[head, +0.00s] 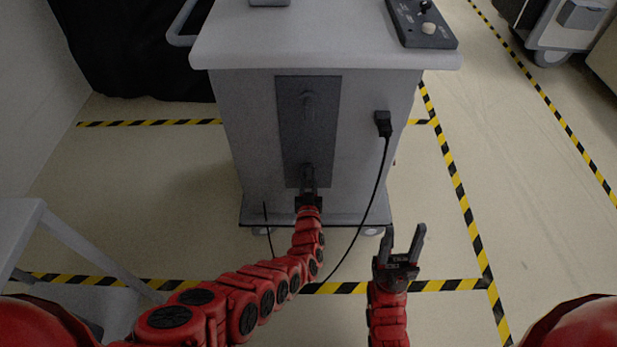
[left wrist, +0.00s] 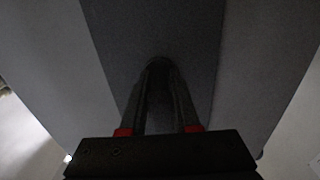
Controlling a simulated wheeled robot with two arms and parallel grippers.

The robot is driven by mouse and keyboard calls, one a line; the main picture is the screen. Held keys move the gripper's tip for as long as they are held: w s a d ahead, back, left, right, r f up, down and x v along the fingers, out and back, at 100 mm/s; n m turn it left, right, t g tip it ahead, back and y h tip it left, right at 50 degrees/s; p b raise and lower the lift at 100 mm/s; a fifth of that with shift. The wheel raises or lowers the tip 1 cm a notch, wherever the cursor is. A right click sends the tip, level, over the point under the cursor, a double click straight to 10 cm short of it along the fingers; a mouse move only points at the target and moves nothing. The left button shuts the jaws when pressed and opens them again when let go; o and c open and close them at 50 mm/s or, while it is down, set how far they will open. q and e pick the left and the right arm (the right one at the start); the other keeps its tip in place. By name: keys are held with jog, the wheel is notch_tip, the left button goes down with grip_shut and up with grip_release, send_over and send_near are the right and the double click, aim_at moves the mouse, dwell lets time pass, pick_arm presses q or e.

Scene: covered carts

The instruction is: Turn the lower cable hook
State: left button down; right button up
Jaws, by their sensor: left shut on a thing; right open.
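A dark grey panel (head: 322,140) is fixed on the end face of the grey cart. The upper cable hook (head: 308,102) sticks out near the top of the panel. My left gripper (head: 308,172) is at the bottom of the panel, shut on the lower cable hook. In the left wrist view the hook (left wrist: 160,64) shows only as a dark rounded shape between the fingertips; the fingers hide most of it, so I cannot tell which way it points. My right gripper (head: 403,236) is open and empty, right of the cart's lower corner and apart from it.
A black plug (head: 383,123) sits on the cart face right of the panel. Its black cable (head: 376,190) hangs down to the floor between my arms. A control box (head: 423,22) lies on the cart top (head: 300,45). Yellow-black tape (head: 460,195) marks the floor.

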pick_arm(q)
jog(key=c, duration=0.6)
grip_release()
jog(key=shift+c, duration=0.2)
jog(key=shift+s+r+p, duration=0.1)
jog(key=shift+s+p, duration=0.5)
jog(key=s+p, duration=0.4)
jog(key=s, duration=0.3)
jog(key=shift+s, duration=0.4)
jog(key=s, duration=0.8)
jog(key=shift+s, duration=0.2)
